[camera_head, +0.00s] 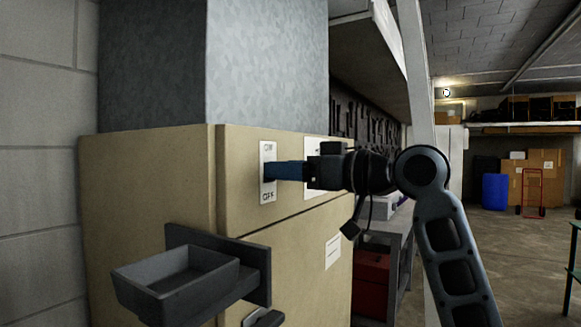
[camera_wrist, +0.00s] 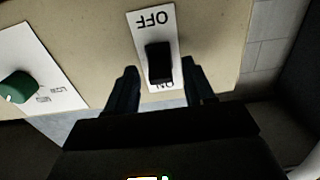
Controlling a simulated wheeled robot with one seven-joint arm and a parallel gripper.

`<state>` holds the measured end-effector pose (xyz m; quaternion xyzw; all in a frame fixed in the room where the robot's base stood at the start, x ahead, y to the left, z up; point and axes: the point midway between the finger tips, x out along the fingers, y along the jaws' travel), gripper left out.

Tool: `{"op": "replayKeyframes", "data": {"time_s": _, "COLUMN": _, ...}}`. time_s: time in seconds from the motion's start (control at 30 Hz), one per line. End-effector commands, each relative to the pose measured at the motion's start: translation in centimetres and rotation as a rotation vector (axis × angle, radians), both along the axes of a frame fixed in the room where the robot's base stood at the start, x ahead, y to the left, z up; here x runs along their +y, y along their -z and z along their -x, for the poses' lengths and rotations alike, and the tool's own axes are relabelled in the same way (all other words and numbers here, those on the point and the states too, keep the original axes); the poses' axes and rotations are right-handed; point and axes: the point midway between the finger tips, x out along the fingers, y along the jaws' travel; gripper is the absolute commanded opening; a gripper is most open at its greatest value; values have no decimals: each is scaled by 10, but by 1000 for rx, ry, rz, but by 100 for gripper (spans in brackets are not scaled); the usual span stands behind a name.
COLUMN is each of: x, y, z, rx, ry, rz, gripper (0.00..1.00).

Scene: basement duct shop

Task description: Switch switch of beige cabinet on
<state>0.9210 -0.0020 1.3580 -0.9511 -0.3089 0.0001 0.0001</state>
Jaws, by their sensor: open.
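The beige cabinet (camera_head: 150,200) stands at the left in the head view, and its front also shows in the wrist view (camera_wrist: 90,35). A white switch plate (camera_head: 268,150) on its upper front reads ON at the top and OFF at the bottom. In the wrist view the plate (camera_wrist: 148,32) appears upside down, with a black switch (camera_wrist: 160,62) on it. The switch partly covers the ON lettering there; I cannot tell which way it is set. My gripper (camera_head: 268,171) is at the plate, open, its fingers (camera_wrist: 160,75) on either side of the switch. Contact cannot be told.
A green knob (camera_wrist: 18,88) on a white plate sits beside the switch plate. A grey metal duct (camera_head: 265,65) rises above the cabinet. A shelf with a red box (camera_head: 370,282) stands beyond. Open floor lies at the right.

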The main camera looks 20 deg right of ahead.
Motion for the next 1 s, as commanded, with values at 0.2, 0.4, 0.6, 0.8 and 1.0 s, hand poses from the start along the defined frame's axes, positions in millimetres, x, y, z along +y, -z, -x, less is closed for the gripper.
{"op": "replayKeyframes", "data": {"time_s": 0.2, "x": 0, "y": 0, "z": 0, "rx": 0, "ry": 0, "rz": 0, "gripper": 52}}
{"op": "replayKeyframes", "data": {"time_s": 0.4, "x": 0, "y": 0, "z": 0, "rx": 0, "ry": 0, "rz": 0, "gripper": 33}}
{"op": "replayKeyframes", "data": {"time_s": 0.6, "x": 0, "y": 0, "z": 0, "rx": 0, "ry": 0, "rz": 0, "gripper": 14}}
{"op": "replayKeyframes", "data": {"time_s": 0.8, "x": 0, "y": 0, "z": 0, "rx": 0, "ry": 0, "rz": 0, "gripper": 0}}
{"op": "replayKeyframes", "data": {"time_s": 1.0, "x": 1, "y": -8, "z": -1, "rx": 41, "ry": 0, "rz": 32, "gripper": 0}}
